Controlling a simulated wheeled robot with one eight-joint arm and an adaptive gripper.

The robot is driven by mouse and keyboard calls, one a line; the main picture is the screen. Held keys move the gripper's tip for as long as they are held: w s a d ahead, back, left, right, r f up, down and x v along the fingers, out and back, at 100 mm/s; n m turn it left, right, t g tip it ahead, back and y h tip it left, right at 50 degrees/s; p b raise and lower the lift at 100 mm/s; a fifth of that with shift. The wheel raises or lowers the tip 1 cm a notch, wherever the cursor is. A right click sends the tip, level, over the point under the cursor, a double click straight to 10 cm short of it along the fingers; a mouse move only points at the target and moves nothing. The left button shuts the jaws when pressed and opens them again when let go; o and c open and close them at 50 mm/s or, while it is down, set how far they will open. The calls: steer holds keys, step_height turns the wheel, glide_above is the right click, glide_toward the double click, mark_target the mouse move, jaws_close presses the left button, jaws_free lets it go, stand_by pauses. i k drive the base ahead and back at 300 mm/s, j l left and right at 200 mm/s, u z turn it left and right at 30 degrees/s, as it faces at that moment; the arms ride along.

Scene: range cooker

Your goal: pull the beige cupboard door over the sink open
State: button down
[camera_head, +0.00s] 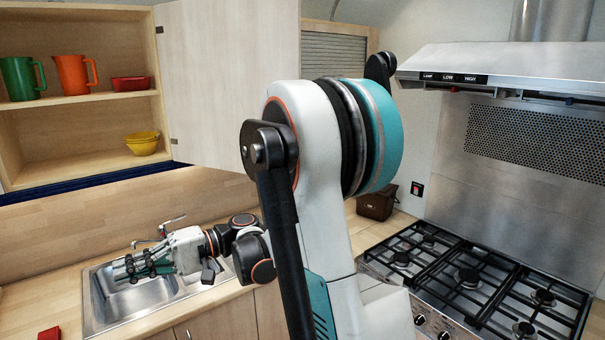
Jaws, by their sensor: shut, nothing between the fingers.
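The beige cupboard door (230,80) over the sink stands swung open, hinged at the right side of the cupboard (75,172). The open cupboard shows its shelf and inside. My gripper (122,268) is low over the sink (108,306), well below the door and apart from it. Its fingers point left and it holds nothing. My arm hides the lower right part of the door and some of the counter.
Green (20,78) and orange (74,75) jugs, a red dish (130,84) and yellow bowls (142,143) stand in the cupboard. A tap (160,228) rises behind the sink. The gas hob (470,280) and extractor hood (500,68) are at right.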

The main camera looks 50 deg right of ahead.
mark_target(218, 59)
steer(key=i+l+z, duration=0.1)
steer(key=z, duration=0.4)
steer(key=i+l+z, duration=0.15)
steer(key=z, duration=0.35)
steer(key=i+l+z, duration=0.1)
steer(key=z, duration=0.4)
steer(key=i, duration=0.75)
